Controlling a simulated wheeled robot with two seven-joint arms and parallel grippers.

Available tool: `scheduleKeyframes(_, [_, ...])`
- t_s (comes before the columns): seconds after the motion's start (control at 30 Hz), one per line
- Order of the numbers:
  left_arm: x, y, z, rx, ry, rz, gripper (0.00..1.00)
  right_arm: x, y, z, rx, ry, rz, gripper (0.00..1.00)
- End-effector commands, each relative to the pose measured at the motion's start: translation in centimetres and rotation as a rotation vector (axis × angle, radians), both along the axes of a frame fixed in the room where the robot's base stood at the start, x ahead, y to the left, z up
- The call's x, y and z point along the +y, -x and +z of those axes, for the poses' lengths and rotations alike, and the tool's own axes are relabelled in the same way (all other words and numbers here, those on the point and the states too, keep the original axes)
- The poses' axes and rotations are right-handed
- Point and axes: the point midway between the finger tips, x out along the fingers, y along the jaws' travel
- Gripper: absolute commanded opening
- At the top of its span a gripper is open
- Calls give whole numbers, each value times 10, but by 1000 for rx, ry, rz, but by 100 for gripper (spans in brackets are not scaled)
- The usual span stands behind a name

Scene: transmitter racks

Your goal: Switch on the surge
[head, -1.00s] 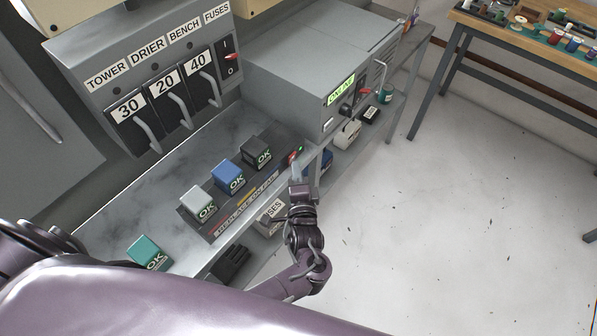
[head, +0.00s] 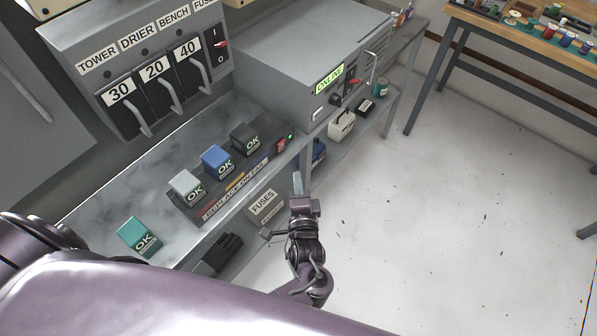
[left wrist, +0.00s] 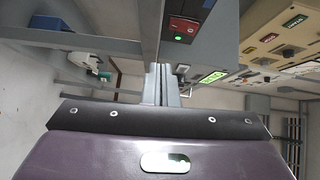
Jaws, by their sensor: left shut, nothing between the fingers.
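A dark strip labelled REPLACE ON FAIL (head: 236,190) lies along the shelf edge, carrying grey, blue and black modules marked OK. At its right end is a red switch (head: 283,145). In the left wrist view the red switch (left wrist: 183,25) shows above the fingers, with a green light lit beside it. No surge label is readable. My left gripper (head: 297,180) is shut and empty, its fingers pointing up in the picture, just below and right of the switch, apart from it. The fingers also show in the left wrist view (left wrist: 161,72). My right gripper is not in view.
A teal OK module (head: 138,236) stands alone on the shelf (head: 105,205). Lever switches (head: 160,85) hang above it. A grey cabinet (head: 285,50) with a lit ONLINE sign stands at the right. Below is a FUSES box (head: 264,204). The floor at right is clear.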

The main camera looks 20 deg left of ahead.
Motion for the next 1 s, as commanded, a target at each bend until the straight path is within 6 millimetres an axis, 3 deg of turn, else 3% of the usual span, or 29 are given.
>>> scheduleKeyframes(0.2, [-16,34,-5,4,4,0,0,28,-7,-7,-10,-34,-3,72])
scheduleKeyframes(0.4, [-24,50,-5,1,2,0,0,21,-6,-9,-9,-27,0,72])
scheduleKeyframes(1.0, [-25,52,-5,0,1,0,0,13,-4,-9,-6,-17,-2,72])
